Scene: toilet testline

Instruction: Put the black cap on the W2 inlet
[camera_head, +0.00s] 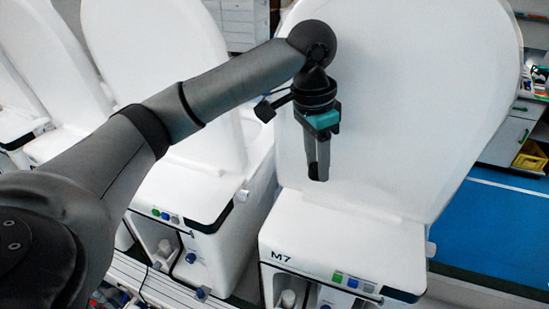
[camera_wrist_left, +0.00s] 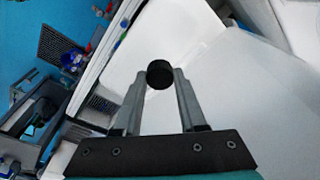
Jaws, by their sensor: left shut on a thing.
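My left gripper (camera_head: 318,174) hangs pointing down in front of the raised white lid of the toilet unit marked M7. It is shut on the black cap (camera_wrist_left: 160,74), a small round dark piece between the fingertips in the left wrist view. In the head view the cap is hard to make out at the dark fingertips. They are above the M7 unit (camera_head: 300,225), apart from its front. I cannot make out a W2 label or tell which opening is the W2 inlet. My right gripper is not in view.
More white toilet units (camera_head: 185,190) with raised lids stand to the left. White cylinders and blue knobs (camera_head: 190,257) sit in the front recesses. The blue floor (camera_head: 500,225) at the right is clear, with cabinets (camera_head: 507,135) behind it.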

